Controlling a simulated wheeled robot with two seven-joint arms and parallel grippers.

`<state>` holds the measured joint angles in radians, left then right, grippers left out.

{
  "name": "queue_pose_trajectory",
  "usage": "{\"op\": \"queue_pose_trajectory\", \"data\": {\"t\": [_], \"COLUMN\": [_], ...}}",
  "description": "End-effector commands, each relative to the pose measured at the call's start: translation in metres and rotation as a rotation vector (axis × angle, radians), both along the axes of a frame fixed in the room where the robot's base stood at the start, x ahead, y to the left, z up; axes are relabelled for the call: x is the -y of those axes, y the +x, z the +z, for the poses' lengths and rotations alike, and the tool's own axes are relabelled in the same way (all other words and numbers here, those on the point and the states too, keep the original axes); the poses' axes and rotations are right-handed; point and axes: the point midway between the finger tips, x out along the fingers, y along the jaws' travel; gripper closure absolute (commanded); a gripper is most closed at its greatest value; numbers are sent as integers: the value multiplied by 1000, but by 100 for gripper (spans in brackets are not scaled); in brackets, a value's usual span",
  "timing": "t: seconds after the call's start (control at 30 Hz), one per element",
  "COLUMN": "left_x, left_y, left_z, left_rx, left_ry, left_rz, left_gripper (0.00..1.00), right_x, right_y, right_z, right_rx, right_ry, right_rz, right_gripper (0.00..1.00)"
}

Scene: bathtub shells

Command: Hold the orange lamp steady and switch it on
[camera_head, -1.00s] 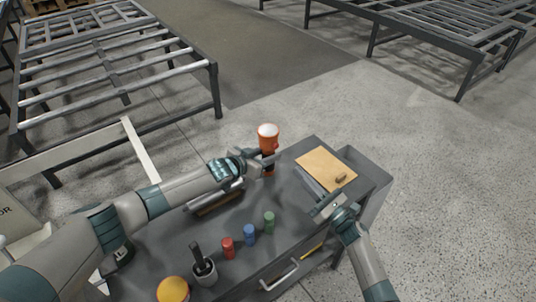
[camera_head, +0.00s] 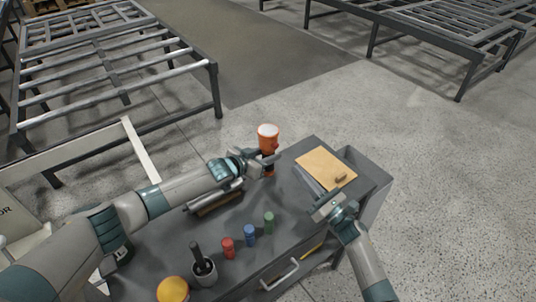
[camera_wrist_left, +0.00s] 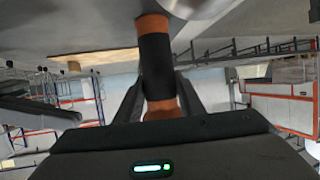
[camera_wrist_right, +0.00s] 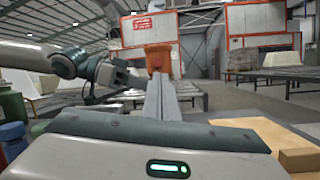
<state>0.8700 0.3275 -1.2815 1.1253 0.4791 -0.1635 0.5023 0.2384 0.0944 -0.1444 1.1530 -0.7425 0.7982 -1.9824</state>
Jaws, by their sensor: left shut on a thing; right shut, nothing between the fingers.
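The orange lamp (camera_head: 267,133) has a pale round top and stands upright near the far edge of the dark grey workbench (camera_head: 230,215). My left gripper (camera_head: 268,160) is shut around its dark middle grip (camera_wrist_left: 157,68), with orange above and below it in the left wrist view. My right gripper (camera_head: 305,176) is shut and empty, beside the wooden board and apart from the lamp. In the right wrist view its fingers (camera_wrist_right: 162,95) point toward the lamp (camera_wrist_right: 158,57). I cannot make out the switch clearly.
A wooden board (camera_head: 322,163) with a small brown block (camera_head: 341,178) lies at the right. Red (camera_head: 228,247), blue (camera_head: 249,235) and green (camera_head: 269,222) canisters stand in front. A grey cup (camera_head: 204,273) and a yellow-topped container (camera_head: 173,289) are nearer.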

Motion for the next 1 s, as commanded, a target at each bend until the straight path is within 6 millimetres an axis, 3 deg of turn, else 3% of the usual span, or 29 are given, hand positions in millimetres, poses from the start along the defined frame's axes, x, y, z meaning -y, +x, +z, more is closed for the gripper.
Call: {"op": "queue_pose_trajectory", "data": {"t": [0.53, 0.77, 1.0], "left_x": [0, 0, 0], "left_y": [0, 0, 0], "left_z": [0, 0, 0], "left_rx": [-1, 0, 0], "left_ry": [1, 0, 0], "left_rz": [0, 0, 0], "left_gripper": [92, 92, 92], "right_x": [-16, -18, -16], "right_y": [35, 35, 20], "right_z": [17, 27, 37], "right_rx": [-306, -445, -575], "right_ry": [109, 212, 349], "right_rz": [-215, -344, -485], "right_gripper": [100, 100, 100]}}
